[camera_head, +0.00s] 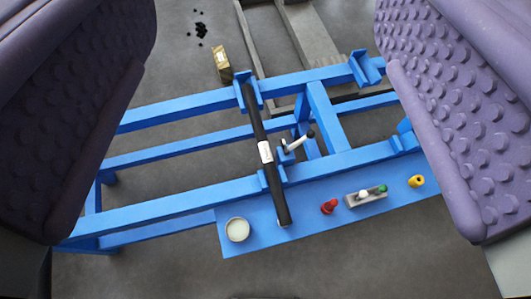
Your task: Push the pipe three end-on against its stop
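A dark pipe (257,128) with a white label lies across the blue frame (180,215), resting in blue cradles on its two rails. Its near end reaches over the blue shelf. A brown-gold block (221,64) stands by the far end of the pipe, a little to its left; I cannot tell whether it is the stop or whether they touch. My gripper (268,125) shows as two purple studded fingers at the left and right edges. It is open wide, with nothing between the fingers close up; the pipe is farther off in the gap.
A white-handled lever (298,141) stands right of the pipe. The shelf (275,238) holds a round pale dish (237,229), a red knob (329,206), a grey block with buttons (366,196) and a yellow piece (416,181). Black bits (200,27) lie on the floor. Another cradle (366,69) is empty.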

